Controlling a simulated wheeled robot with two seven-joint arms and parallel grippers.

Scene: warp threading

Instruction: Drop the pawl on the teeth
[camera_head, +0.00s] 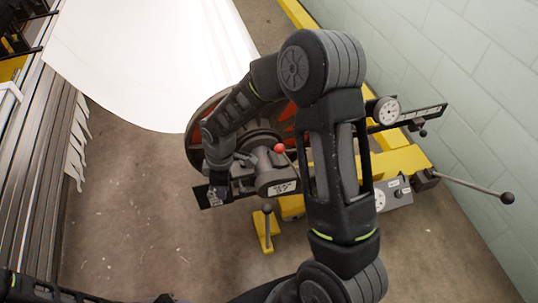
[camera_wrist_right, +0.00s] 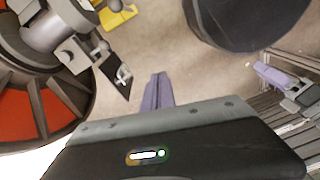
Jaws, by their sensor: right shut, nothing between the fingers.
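My right arm reaches over the winding machine, and my right gripper (camera_wrist_right: 157,78) is shut and empty. In the head view its hand hangs beside the grey drum end, above a black plate (camera_head: 212,198) with a white mark. The plate (camera_wrist_right: 120,78) lies just left of the fingertips in the right wrist view, with a visible gap. The large wheel with red panels (camera_wrist_right: 30,105) stands farther left. I cannot clearly tell the pawl or its teeth among the grey parts. Lavender fingers at the right of the wrist view appear to be my left gripper (camera_wrist_right: 272,74); their opening is unclear.
A lever with a red ball (camera_head: 279,148) and one with a black ball (camera_head: 267,209) stand by the drum. A long black-knobbed handle (camera_head: 470,187) juts right. A white sheet (camera_head: 150,60) hangs behind.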

